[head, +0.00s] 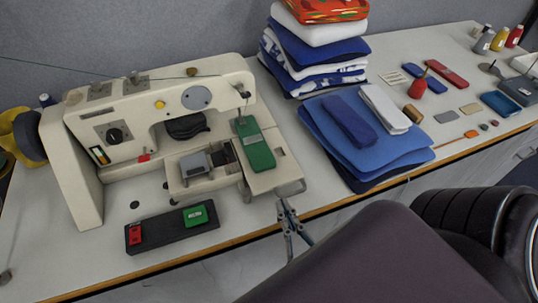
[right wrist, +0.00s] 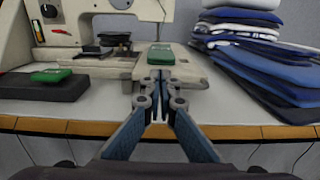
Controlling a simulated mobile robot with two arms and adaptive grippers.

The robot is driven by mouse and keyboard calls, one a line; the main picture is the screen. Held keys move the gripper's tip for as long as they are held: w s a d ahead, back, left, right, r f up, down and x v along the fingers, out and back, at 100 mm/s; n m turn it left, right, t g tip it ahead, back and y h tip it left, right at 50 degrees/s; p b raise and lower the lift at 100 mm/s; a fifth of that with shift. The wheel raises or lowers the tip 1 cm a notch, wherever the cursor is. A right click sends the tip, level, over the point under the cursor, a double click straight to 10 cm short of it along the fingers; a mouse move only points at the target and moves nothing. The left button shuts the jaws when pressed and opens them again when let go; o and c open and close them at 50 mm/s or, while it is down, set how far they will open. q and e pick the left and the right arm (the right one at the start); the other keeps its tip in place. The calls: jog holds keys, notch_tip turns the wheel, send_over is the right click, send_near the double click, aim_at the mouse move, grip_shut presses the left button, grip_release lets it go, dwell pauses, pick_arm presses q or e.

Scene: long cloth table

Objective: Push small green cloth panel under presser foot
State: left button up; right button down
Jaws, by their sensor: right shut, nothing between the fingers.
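A cream sewing machine (head: 150,103) stands at the left of the table. A green panel (head: 260,157) lies lengthwise on the right part of its bed, its far end by the needle bar (head: 242,98). The presser foot itself is too small to make out, so I cannot tell whether the panel is under it. The panel (right wrist: 161,54) also shows in the right wrist view, straight ahead of the fingertips. My right gripper (head: 281,202) is shut and empty, just off the near edge of the bed, apart from the panel; it also shows in the right wrist view (right wrist: 155,82).
A dark block (head: 172,231) with a red piece (head: 135,233) and a smaller green piece (head: 196,215) lies in front of the machine. Folded blue and white cloths (head: 365,133) are stacked on the right. The table's wooden front edge (head: 240,241) runs below my gripper.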

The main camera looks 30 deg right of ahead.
aim_at(264, 168)
jog(key=p+x, duration=0.2)
jog(key=x, duration=0.7)
jog(key=shift+r+p, duration=0.1)
jog(key=shift+p, duration=0.25)
jog(key=shift+w, duration=0.3)
jog(key=shift+w, duration=0.1)
jog(key=shift+x, duration=1.45)
